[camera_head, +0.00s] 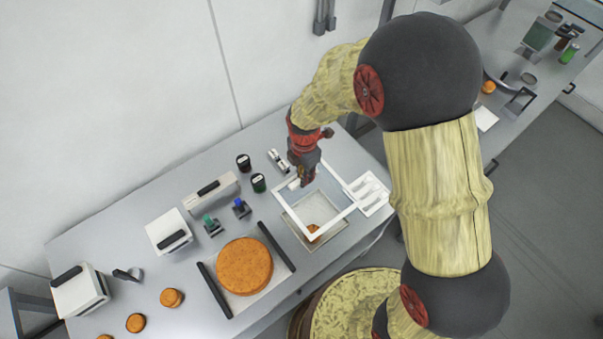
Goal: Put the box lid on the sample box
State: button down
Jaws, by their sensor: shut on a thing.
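The box lid (333,222) looks like a square white frame with a see-through middle. My gripper (304,181) is shut on it at its far side, near the upper left edge; the fingertips are small and partly dark against the arm. The sample box (329,241) is a pale, square, see-through box on the table, with an orange-brown round piece in it. The lid overlaps the box in the picture but is shifted toward the far side, so the box's near edges show. I cannot tell how high the lid is above the box or whether they touch.
A white slotted tray (371,194) stands close to the right of the lid. Two dark jars (258,183) and a small metal-looking item (278,160) are at the back left. A large orange round (244,266) lies left of the box between dark bars. My arm covers the right side.

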jog(key=shift+w+d+f, duration=0.2)
jog(key=shift+d+f, duration=0.05)
jog(key=shift+f, duration=0.35)
jog(key=shift+f+b, duration=0.1)
jog(key=shift+b, duration=0.2)
jog(key=shift+s+a, duration=0.1)
jog(key=shift+s+r+p, duration=0.15)
jog(key=shift+r+p, duration=0.3)
jog(key=shift+p, duration=0.25)
jog(key=shift+s+f+p, duration=0.1)
jog(key=shift+p, duration=0.3)
jog(key=shift+w+f, duration=0.3)
jog(key=shift+f, duration=0.25)
notch_tip(320, 180, down, 13)
jog(key=b, duration=0.8)
jog(key=shift+f+b, duration=0.2)
jog(key=shift+b, duration=0.25)
